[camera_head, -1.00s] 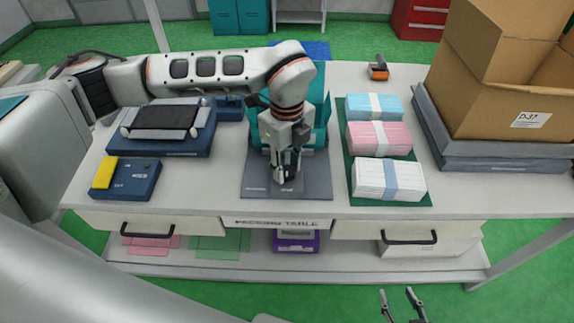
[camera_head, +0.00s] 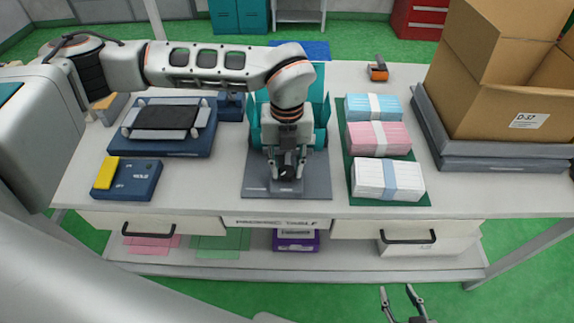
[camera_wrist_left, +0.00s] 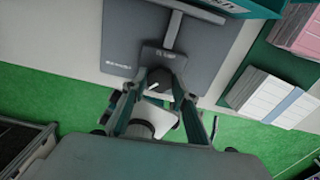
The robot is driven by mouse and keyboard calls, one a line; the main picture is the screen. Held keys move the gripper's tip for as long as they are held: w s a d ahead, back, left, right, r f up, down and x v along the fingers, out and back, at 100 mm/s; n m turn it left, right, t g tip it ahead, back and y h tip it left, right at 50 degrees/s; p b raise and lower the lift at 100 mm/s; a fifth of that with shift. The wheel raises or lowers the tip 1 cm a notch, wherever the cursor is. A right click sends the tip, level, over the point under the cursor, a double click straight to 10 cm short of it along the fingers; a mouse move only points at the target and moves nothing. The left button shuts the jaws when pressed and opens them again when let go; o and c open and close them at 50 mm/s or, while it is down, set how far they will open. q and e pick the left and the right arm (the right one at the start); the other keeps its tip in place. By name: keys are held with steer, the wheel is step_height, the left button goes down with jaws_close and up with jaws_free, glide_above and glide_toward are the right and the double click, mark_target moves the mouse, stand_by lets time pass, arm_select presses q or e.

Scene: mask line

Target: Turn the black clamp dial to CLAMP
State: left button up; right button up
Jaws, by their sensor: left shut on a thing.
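The black clamp dial (camera_head: 287,172) sits near the front of a grey base plate (camera_head: 257,186) on the table. In the left wrist view the dial (camera_wrist_left: 158,82) shows a short white pointer mark and stands between my fingers. My left gripper (camera_head: 287,168) reaches down from above and is shut on the dial. In the left wrist view the base plate's labels are too small and blurred to read surely. My right gripper (camera_head: 403,296) shows at the bottom edge, away from the table, with its fingers apart and nothing between them.
Stacked blue, pink and white mask bundles (camera_head: 378,137) lie on a green mat just right of the plate. A teal fixture (camera_head: 322,125) stands behind the dial. A blue box with a yellow part (camera_head: 127,179) lies left. A cardboard box (camera_head: 505,90) stands at right.

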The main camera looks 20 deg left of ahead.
arm_select(q)
steer(key=m, duration=0.3)
steer(key=shift+m, duration=0.4)
steer(key=m, duration=0.3)
steer(key=shift+m, duration=0.3)
steer(key=m, duration=0.6)
steer(key=shift+r, duration=0.1)
steer(key=m, duration=0.4)
steer(key=shift+p, duration=0.3)
steer(key=m, duration=0.3)
steer(key=shift+m, duration=0.3)
steer(key=m+p, duration=0.1)
steer(key=m, duration=0.5)
steer(key=shift+m, duration=0.3)
steer(key=o, duration=1.1)
